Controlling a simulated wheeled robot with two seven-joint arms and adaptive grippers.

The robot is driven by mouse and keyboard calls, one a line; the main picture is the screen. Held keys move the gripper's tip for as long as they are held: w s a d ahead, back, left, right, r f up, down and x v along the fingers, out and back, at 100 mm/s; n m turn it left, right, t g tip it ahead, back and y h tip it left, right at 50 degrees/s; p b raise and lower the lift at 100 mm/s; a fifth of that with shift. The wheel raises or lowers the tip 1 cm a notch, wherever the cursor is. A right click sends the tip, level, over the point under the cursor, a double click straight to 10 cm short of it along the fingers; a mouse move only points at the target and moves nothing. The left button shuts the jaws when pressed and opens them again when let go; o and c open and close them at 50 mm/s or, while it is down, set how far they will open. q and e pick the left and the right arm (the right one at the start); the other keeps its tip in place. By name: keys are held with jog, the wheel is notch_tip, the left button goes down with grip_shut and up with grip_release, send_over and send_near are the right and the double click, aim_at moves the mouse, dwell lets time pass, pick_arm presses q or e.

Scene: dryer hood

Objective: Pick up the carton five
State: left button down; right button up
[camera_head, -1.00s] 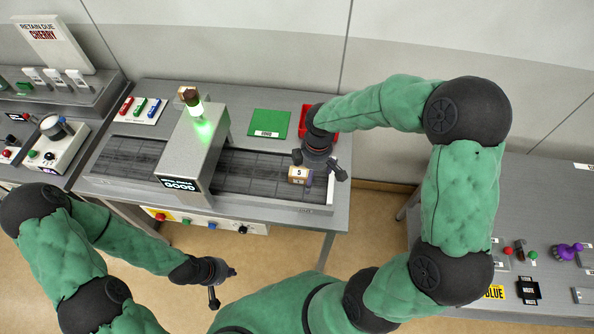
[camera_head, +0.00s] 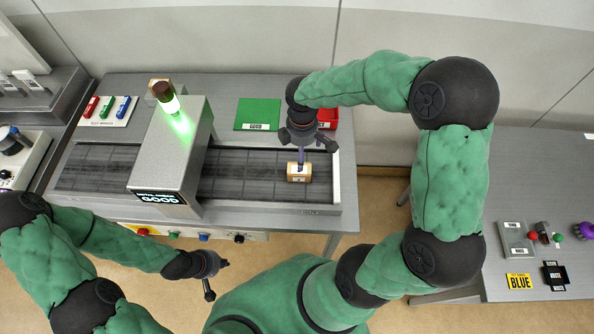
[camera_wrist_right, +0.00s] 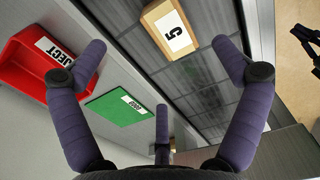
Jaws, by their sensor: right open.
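The carton five (camera_head: 297,175) is a small tan box with a white label. It sits on the dark conveyor near its right end. In the right wrist view the carton (camera_wrist_right: 170,27) is at the top, label "5" facing the camera, beyond the spread fingers. My right gripper (camera_head: 304,150) is open and empty above the carton; one finger overlaps the carton's far edge in the head view. Its three purple fingers (camera_wrist_right: 160,62) stand wide apart in the wrist view. My left gripper (camera_head: 216,275) is open and empty in front of the table, away from the carton.
A grey scanner hood (camera_head: 170,150) reading "GOOD" with a lit green lamp spans the conveyor (camera_head: 235,175). Behind the conveyor lie a green pad (camera_head: 257,112) and a red reject tray (camera_head: 328,117). A raised rail (camera_head: 337,190) closes the belt's right end. Another table (camera_head: 530,200) stands right.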

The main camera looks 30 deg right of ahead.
notch_tip(320, 180, down, 4)
jog(key=shift+s+r, duration=0.1)
jog(key=shift+a+f+b, duration=0.15)
jog(key=shift+f+b, duration=0.15)
jog(key=shift+f, duration=1.25)
jog(key=shift+a+f+b, duration=0.15)
jog(key=shift+f+b, duration=0.15)
jog(key=shift+f, duration=1.2)
jog(key=shift+r, duration=0.1)
jog(key=c, duration=1.4)
